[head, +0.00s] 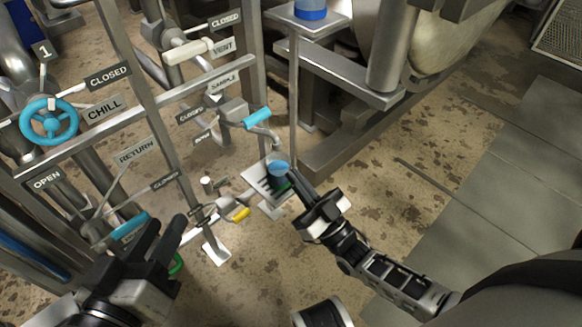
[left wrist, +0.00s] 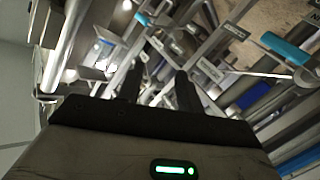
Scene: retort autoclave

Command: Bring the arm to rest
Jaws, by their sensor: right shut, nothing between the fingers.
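My left gripper (head: 168,232) is at the lower left of the head view, in front of the pipe rack. Its two fingers stand apart with nothing seen between them; they also show apart in the left wrist view (left wrist: 158,82). My right gripper (head: 292,177) reaches in from the lower right. It is shut and empty, with its tips close to a blue round cup-like thing (head: 278,167) on a small slotted tray (head: 256,184). I cannot tell whether the tips touch it. The tips partly cover the tray.
The pipe rack carries a blue handwheel (head: 49,121), a blue sample handle (head: 257,117), a yellow handle (head: 241,214) and labels such as CHILL (head: 105,109). A blue-and-white container (head: 310,9) stands on a shelf at the top. The floor to the right is clear.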

